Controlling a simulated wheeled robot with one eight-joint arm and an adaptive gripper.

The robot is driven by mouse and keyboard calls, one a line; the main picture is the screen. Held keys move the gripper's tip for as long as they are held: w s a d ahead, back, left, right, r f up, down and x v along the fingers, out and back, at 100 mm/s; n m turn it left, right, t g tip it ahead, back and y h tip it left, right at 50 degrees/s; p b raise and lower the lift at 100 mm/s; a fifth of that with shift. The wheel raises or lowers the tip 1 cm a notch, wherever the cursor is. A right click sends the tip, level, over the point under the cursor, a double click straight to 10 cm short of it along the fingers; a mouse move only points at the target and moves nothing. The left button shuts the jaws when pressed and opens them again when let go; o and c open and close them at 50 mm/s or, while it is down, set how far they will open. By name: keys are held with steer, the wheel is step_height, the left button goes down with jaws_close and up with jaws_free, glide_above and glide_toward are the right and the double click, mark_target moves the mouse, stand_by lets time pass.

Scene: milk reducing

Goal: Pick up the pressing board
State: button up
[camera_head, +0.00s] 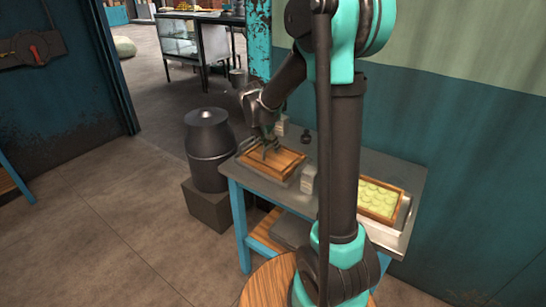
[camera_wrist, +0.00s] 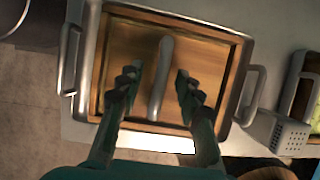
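The pressing board (camera_wrist: 130,50) is a flat brown wooden board with a pale upright handle (camera_wrist: 162,75) along its middle. It lies in a wooden-rimmed metal tray with side handles (camera_wrist: 252,95) on the table. In the head view the board (camera_head: 288,158) is near the table's left end. My gripper (camera_wrist: 157,84) is open, with one finger on each side of the handle. I see gaps between the fingers and the handle. In the head view my gripper (camera_head: 268,150) is low over the board; whether it touches the board is hard to tell.
A small grey perforated block (camera_wrist: 289,135) stands right of the tray; the head view shows it too (camera_head: 308,178). Further right is a wooden frame with pale green rounds (camera_head: 378,199). A dark canister (camera_head: 208,150) stands left of the table (camera_head: 345,165). My arm hides part of the table.

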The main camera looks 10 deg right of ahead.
steer(key=shift+w+d+f, duration=0.15)
steer(key=shift+f, duration=0.3)
jaws_close()
steer(key=shift+r, duration=0.1)
